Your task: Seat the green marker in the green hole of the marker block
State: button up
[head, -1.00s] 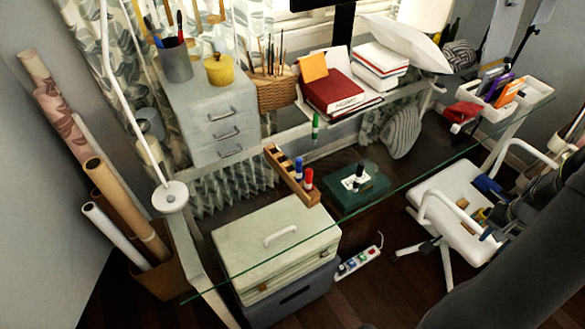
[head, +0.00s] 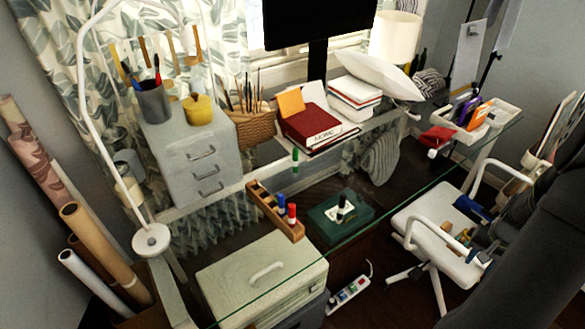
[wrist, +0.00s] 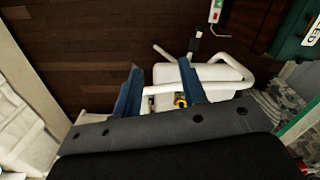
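The green marker (head: 295,160) stands upright at the middle of the glass desk in the head view. The marker block (head: 262,203) is a long wooden block in front and to the left of it. A blue marker (head: 281,202) and a red marker (head: 292,214) stand in its nearer half. The hole colours are too small to tell. My gripper (head: 468,231) is at the right, over the white chair, well away from marker and block. In the wrist view its two blue fingers (wrist: 160,68) are spread apart with nothing held between them.
A green box (head: 325,222) with a dark upright thing on it lies right of the block. A pale lidded case (head: 225,290) is at front left. Books (head: 310,122), a pillow (head: 375,75) and a white tray (head: 500,117) line the back. The chair (head: 430,222) is below my gripper.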

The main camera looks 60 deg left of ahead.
jog(key=shift+o, duration=0.5)
jog(key=shift+a, duration=0.1)
jog(key=w+a+r+n, duration=0.1)
jog(key=a+r+n, duration=0.3)
jog(key=a, duration=1.1)
jog(key=w+a+r+n, duration=0.15)
jog(key=a+r, duration=0.35)
jog(key=a, duration=1.1)
notch_tip(320, 180, up, 11)
jog(key=n, duration=0.6)
send_over(296, 148)
notch_tip(296, 148, down, 11)
jog(key=shift+d, duration=0.1)
jog(key=shift+s+f, duration=0.15)
jog(key=shift+f, duration=2.5)
grip_shut()
